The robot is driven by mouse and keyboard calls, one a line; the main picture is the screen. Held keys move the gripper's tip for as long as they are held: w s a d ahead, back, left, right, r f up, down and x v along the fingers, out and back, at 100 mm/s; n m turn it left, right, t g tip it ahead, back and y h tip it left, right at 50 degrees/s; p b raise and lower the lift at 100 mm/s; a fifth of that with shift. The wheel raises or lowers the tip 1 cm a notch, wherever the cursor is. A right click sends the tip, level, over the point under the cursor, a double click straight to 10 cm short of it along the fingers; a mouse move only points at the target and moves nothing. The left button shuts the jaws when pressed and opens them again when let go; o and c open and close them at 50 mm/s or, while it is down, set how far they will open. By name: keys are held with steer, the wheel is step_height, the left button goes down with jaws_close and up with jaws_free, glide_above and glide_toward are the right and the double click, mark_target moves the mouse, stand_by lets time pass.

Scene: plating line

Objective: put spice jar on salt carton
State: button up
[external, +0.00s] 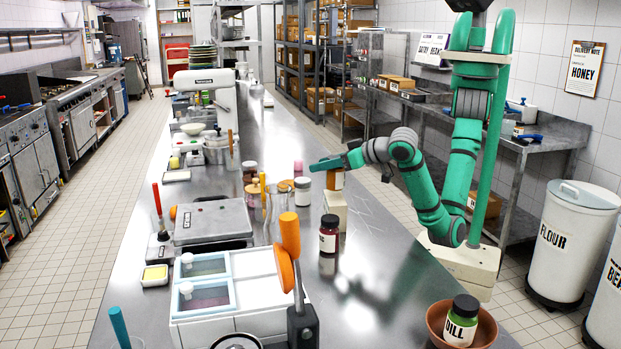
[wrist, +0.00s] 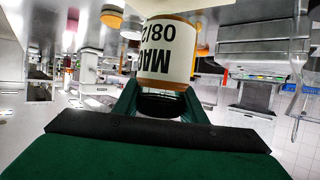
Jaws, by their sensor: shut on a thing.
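The spice jar, an amber jar with a dark lid and a white label (wrist: 165,52), is held by its lid end in my gripper (wrist: 160,103). In the external view the spice jar (external: 336,181) hangs upright below my gripper (external: 328,164), which reaches in from the right. A white carton (external: 335,210), likely the salt carton, stands on the counter directly under the jar. The jar's base appears at or just above the carton's top; I cannot tell whether they touch. The carton's face is not readable.
A dark red jar with a white label (external: 329,234) stands in front of the carton. A white-lidded jar (external: 302,191) and a pink-topped item (external: 298,168) stand to its left. A bowl (external: 433,322) with a dill jar (external: 462,318) is at the near right. The counter right of the carton is clear.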

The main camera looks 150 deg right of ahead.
steer(key=shift+f, duration=1.2)
steer(key=shift+f, duration=0.1)
steer(key=o, duration=1.3)
steer(key=shift+o, duration=0.2)
steer(key=v, duration=1.2)
steer(key=shift+a, duration=0.1)
